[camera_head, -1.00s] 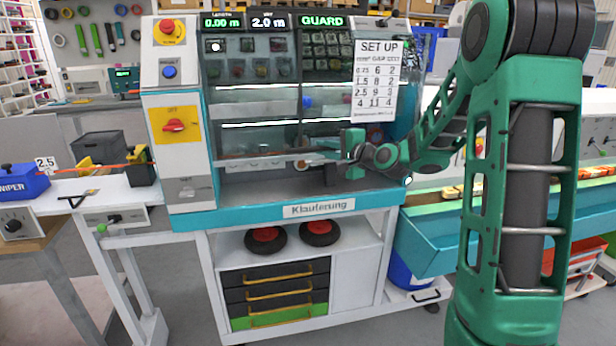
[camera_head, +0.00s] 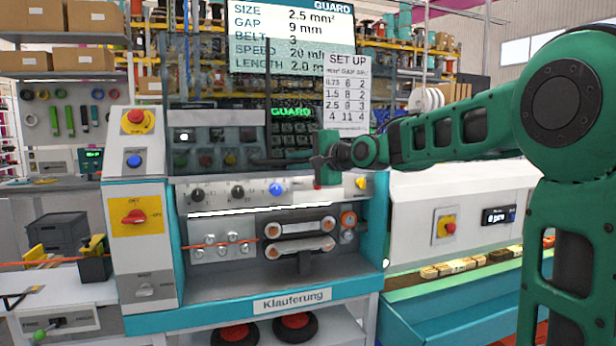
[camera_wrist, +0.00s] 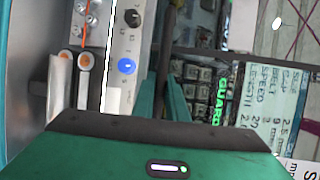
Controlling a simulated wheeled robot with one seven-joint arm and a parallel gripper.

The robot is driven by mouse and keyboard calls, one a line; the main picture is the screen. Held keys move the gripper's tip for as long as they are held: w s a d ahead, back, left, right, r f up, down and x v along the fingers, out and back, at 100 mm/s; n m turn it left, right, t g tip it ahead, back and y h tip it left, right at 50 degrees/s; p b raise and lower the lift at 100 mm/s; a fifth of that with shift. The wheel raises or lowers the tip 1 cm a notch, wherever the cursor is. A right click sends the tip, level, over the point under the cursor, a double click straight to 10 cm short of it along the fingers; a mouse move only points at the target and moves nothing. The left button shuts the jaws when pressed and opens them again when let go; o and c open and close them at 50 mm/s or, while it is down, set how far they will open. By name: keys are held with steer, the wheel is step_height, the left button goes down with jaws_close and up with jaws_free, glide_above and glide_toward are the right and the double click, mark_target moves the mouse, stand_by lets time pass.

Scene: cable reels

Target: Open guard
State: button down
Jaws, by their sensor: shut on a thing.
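The guard (camera_head: 225,160) is a see-through cover with a dark handle bar on the front of the machine marked Klauferung. It stands raised, and the rollers and knobs below it are uncovered. My gripper (camera_head: 318,160) is at the right part of the handle bar, high on the machine front. In the wrist view, the two green fingers of my gripper (camera_wrist: 162,105) are closed around the dark handle bar (camera_wrist: 164,60). The exact contact is partly hidden by my wrist.
The belt rollers (camera_head: 300,237) and a row of knobs (camera_head: 235,192) are exposed inside the machine. A control column (camera_head: 140,215) with a red switch stands at left. A set-up sheet (camera_head: 345,95) hangs beside my gripper. A bench with a sloped panel (camera_head: 450,215) is at right.

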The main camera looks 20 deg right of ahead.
steer(key=shift+r, duration=0.15)
steer(key=c, duration=1.8)
jaws_free()
steer(key=shift+o, duration=0.2)
steer(key=v, duration=1)
steer(key=shift+s+d, duration=0.2)
steer(key=shift+s, duration=0.05)
